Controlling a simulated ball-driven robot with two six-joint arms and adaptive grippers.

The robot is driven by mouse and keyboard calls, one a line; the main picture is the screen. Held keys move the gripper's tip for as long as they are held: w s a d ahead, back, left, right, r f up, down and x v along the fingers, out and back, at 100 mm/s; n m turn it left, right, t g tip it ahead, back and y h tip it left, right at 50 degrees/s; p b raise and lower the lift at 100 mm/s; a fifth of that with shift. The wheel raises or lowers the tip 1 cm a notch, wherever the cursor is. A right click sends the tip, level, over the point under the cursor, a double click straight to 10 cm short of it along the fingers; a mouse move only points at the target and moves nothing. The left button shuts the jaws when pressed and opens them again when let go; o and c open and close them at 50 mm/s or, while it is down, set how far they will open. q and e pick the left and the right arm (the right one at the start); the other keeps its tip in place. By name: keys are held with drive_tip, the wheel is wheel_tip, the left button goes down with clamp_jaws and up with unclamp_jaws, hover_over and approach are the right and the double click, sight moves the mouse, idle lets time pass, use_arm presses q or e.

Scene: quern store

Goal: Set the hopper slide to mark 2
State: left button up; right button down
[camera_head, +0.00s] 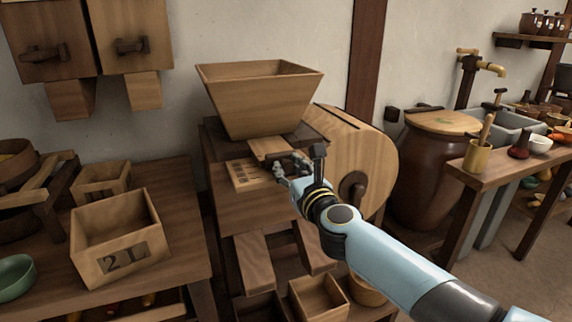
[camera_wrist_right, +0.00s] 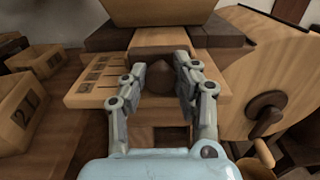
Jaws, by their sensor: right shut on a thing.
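The wooden hopper (camera_head: 262,98) sits on the quern's stand. The pale hopper slide (camera_head: 268,146) sticks out below it towards me, and it also shows in the right wrist view (camera_wrist_right: 160,42). My right gripper (camera_head: 296,168) is at the slide's front end, shut on the dark rounded slide knob (camera_wrist_right: 162,80), with one finger on each side. Which mark the slide stands at I cannot tell. My left gripper is not in view.
A round wooden quern housing (camera_head: 350,150) with a dark crank hub (camera_head: 352,187) stands close right of my gripper. Two chutes and an open box (camera_head: 318,298) are below. A box marked 2 L (camera_head: 122,250) stands on the left table.

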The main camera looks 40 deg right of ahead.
drive_tip(key=v, duration=0.3)
drive_tip(key=shift+s, duration=0.2)
drive_tip(key=shift+w, duration=0.15)
drive_tip(key=c, duration=1)
unclamp_jaws()
drive_tip(key=v, duration=1.2)
drive_tip(key=shift+d, duration=0.1)
